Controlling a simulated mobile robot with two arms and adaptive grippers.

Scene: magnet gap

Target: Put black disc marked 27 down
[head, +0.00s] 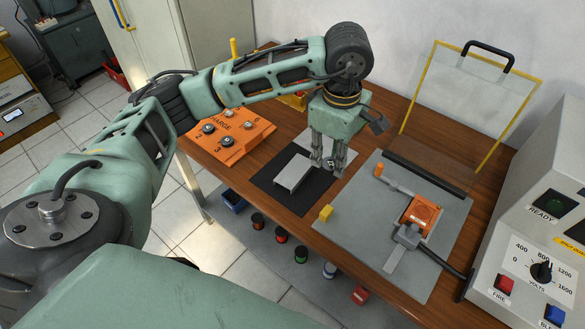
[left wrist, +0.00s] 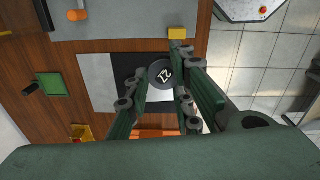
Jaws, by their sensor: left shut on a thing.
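My left gripper (head: 329,166) is shut on the black disc marked 27 (left wrist: 161,73). The disc shows between the two fingertips in the left wrist view, its number turned sideways. In the head view the fingers point down just right of a pale grey raised plate (head: 293,172), over the right part of a black mat (head: 264,183). The mat also shows in the left wrist view (left wrist: 124,68), with a light panel (left wrist: 97,80) beside it. I cannot tell whether the disc touches the mat. My right gripper is not in view.
An orange rack (head: 245,143) with several discs stands left of the mat. A yellow block (head: 326,212) sits near the bench's front edge. The grey base plate (head: 375,215) carries an orange block (head: 420,212) and a clamp. A yellow-framed clear shield (head: 424,78) and a control box (head: 555,200) stand to the right.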

